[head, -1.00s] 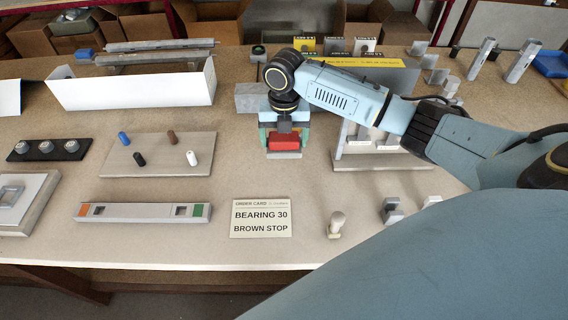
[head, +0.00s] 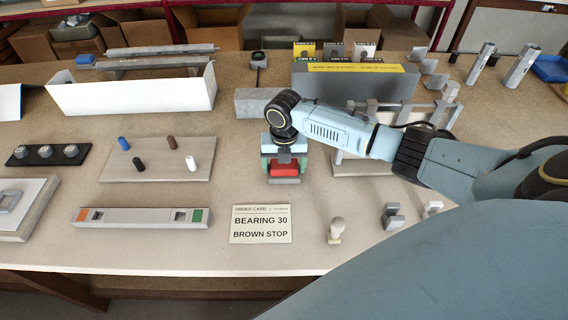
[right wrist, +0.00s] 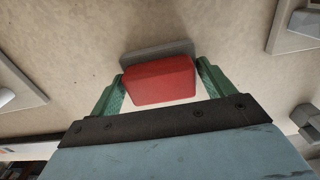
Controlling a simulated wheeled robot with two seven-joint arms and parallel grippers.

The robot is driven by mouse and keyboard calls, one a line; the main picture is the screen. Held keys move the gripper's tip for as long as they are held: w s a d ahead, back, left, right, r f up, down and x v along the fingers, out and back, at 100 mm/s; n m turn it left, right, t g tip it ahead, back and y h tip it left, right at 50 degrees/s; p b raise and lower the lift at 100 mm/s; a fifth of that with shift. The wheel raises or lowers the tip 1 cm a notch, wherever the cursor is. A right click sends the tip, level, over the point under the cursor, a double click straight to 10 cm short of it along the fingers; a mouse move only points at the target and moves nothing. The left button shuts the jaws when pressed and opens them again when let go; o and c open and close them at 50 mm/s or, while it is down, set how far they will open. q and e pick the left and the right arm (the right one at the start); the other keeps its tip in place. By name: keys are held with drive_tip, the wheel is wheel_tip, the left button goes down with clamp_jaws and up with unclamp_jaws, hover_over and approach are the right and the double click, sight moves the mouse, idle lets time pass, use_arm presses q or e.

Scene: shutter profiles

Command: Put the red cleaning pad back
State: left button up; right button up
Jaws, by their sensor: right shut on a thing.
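The red cleaning pad (head: 284,170) is between the fingers of my right gripper (head: 285,167), near the middle of the table. In the right wrist view the pad (right wrist: 160,80) sits between the two green fingers (right wrist: 160,88), one against each side. A grey strip shows along the pad's far edge in that view and on its near side in the head view. I cannot tell whether the pad touches the table. My left gripper is not in view.
An order card (head: 261,224) lies in front of the pad. A board with several pegs (head: 158,160) is at left, and a grey rack (head: 362,168) stands close at right. A grey block (head: 255,103) is behind. Bare table surrounds the pad at left.

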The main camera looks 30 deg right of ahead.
drive_tip(key=o, duration=0.8)
drive_tip(key=shift+r, duration=0.1)
wheel_tip(320, 180, up, 12)
drive_tip(key=shift+r+p, duration=0.1)
drive_tip(key=shift+p, duration=0.35)
